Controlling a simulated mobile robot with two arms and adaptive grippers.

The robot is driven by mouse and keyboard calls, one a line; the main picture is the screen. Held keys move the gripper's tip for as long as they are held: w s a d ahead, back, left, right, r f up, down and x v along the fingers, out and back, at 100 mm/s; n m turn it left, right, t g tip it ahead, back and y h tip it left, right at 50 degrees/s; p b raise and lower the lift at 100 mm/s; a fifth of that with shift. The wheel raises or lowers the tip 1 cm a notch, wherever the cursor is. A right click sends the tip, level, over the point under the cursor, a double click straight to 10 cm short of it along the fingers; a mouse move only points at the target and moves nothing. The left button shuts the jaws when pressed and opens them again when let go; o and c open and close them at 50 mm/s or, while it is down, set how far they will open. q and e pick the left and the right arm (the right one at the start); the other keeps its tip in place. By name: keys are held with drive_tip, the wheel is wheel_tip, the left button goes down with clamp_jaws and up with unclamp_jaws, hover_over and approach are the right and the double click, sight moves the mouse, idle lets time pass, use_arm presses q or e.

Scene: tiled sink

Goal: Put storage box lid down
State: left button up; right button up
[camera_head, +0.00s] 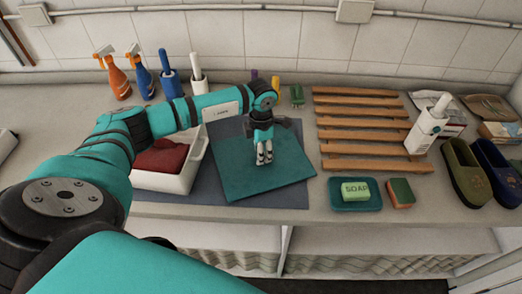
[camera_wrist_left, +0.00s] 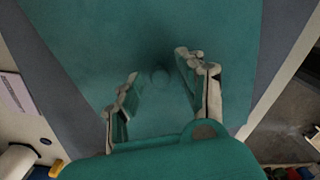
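The storage box lid (camera_head: 295,172) is a flat teal panel. It appears to lie on a grey-blue mat (camera_head: 206,190) on the counter, to the right of a white box. In the left wrist view, the lid (camera_wrist_left: 85,40) fills much of the picture. My left gripper (camera_head: 264,157) is above the lid's middle, pointing down. In the left wrist view, its two fingers (camera_wrist_left: 160,82) are apart, with a small round knob-like shape between them. I cannot tell whether they touch it. My right gripper is not in view.
The white box (camera_head: 200,168) holds red cloth (camera_head: 163,155). Spray bottles (camera_head: 118,80) and brushes stand behind. A wooden rack (camera_head: 361,121), a soap dish (camera_head: 343,203), a sponge (camera_head: 401,193) and clogs (camera_head: 466,174) are to the right. The counter's front edge is close.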

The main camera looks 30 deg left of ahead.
use_arm(q)
drive_tip(key=shift+r, duration=0.1)
drive_tip(key=shift+r, duration=0.55)
wheel_tip(320, 180, up, 11)
drive_tip(key=b, duration=0.4)
